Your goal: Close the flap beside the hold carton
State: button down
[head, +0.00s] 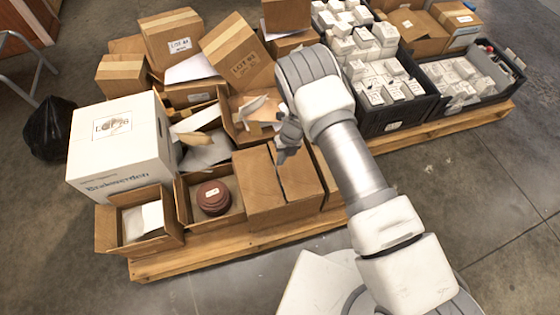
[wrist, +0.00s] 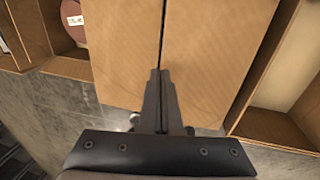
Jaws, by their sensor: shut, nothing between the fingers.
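A brown carton (head: 262,195) stands at the front of the pallet, its two top flaps lying nearly flat with a thin dark seam between them. In the wrist view its left flap (wrist: 115,45) and right flap (wrist: 212,45) fill the middle. My gripper (head: 284,158) is over the back of this carton in the head view. In the wrist view my gripper (wrist: 160,72) is shut and empty, its fingertips in line with the seam; whether they touch cannot be told. No label reading "hold" is legible, so I cannot tell which is the hold carton.
An open carton with reddish discs (head: 212,197) stands left of the flapped carton. Another open carton (wrist: 280,125) is on its right, mostly behind my arm. A white box (head: 118,150), stacked cartons and dark crates (head: 395,118) crowd the pallet (head: 240,240). Front floor is clear.

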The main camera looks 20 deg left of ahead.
jog(key=p+v, duration=0.4)
jog(key=v, duration=1.1)
jog(key=t+h+b, duration=0.1)
jog(key=b, duration=0.4)
send_near(281, 171)
jog(key=f+b, duration=0.1)
jog(key=f, duration=0.1)
jog(key=f+b, duration=0.2)
jog(key=a+f+b, duration=0.1)
jog(key=f+b, duration=0.1)
jog(key=shift+s+f, duration=0.1)
jog(key=shift+f, duration=0.3)
jog(key=shift+d+f, duration=0.1)
jog(key=shift+f, duration=0.05)
